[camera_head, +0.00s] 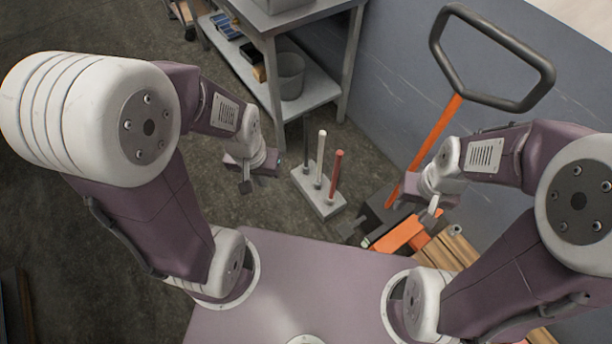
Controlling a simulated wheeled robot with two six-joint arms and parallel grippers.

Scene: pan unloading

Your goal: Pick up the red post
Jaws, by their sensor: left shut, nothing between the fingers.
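The red post (336,172) stands upright at the right end of a light grey base (327,209) on the floor. A white post (320,157) and a dark post (306,148) stand upright in a row on the same base. My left gripper (246,187) is to the left of the base, apart from the posts, shut and empty. My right gripper (431,210) is to the right of the red post, well apart from it, near the orange pallet jack. Its fingers are too small and overlapped to judge.
A grey workbench (276,86) with a bucket (291,78) on its shelf stands behind the posts. An orange pallet jack (432,140) with a dark loop handle and wooden slats (455,244) are at the right. A grey wall (398,70) rises behind. Floor left of the base is clear.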

